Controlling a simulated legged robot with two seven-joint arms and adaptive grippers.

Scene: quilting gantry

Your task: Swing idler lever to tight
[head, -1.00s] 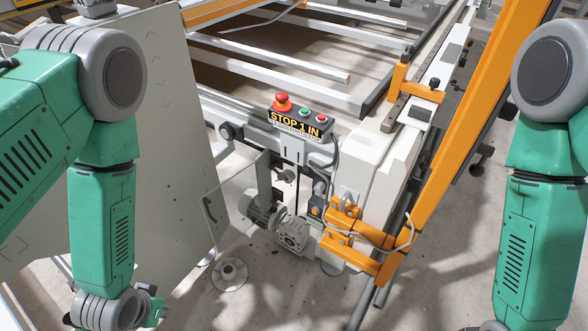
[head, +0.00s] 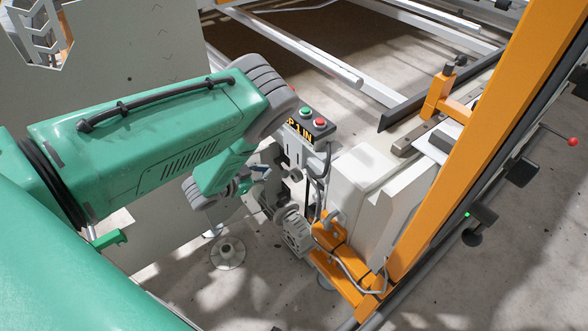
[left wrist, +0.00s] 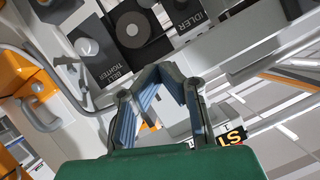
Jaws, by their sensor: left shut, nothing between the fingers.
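My left gripper (head: 258,174) reaches in beside the gantry's drive end, below the button box. It also shows in the left wrist view (left wrist: 163,68), where its blue-padded fingers lean together, shut and empty. Beyond the fingers in that view are a dark plate marked BELT TIGHTER (left wrist: 97,48), a dark plate marked IDLER (left wrist: 184,14) and a dark round hub (left wrist: 140,30) between them. I cannot clearly make out the idler lever itself; in the head view my left arm and gripper cover part of that area. My right gripper is not in view.
The button box (head: 313,122) has green and red buttons, its left part hidden by my arm. A grey gearmotor (head: 297,235) and orange brackets (head: 345,250) stand close to the gripper's right. A pale panel (head: 130,60) stands at the left. An orange beam (head: 470,130) rises at right.

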